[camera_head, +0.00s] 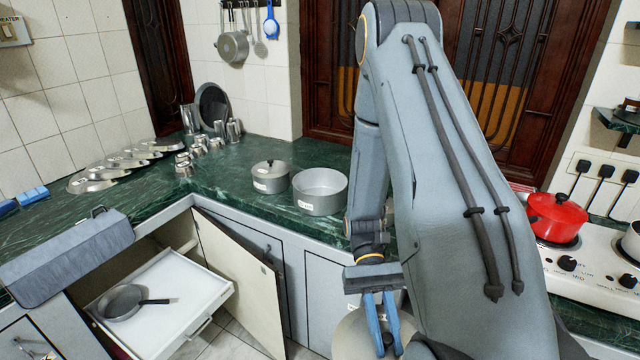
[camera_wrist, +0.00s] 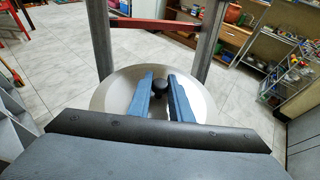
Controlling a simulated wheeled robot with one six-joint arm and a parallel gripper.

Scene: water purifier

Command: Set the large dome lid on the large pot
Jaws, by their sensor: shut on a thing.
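The large pot (camera_head: 320,203) is a silver, open pot with a white label, upright on the green counter. The large dome lid (camera_head: 350,335) is silver and hangs in front of the lower cabinets, below counter height, partly hidden by my arm. My gripper (camera_head: 388,350) points down and is shut on the lid's black knob. In the wrist view the knob (camera_wrist: 160,86) sits between the blue fingertips (camera_wrist: 161,84), with the round lid (camera_wrist: 118,94) spread beneath. The lid is apart from the pot, lower and to its right.
A smaller lidded pot (camera_head: 270,178) stands left of the large pot. An open cabinet door (camera_head: 238,275) and a pulled-out drawer (camera_head: 185,300) with a pan (camera_head: 122,302) fill the lower left. A red pot (camera_head: 556,218) sits on the stove at right.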

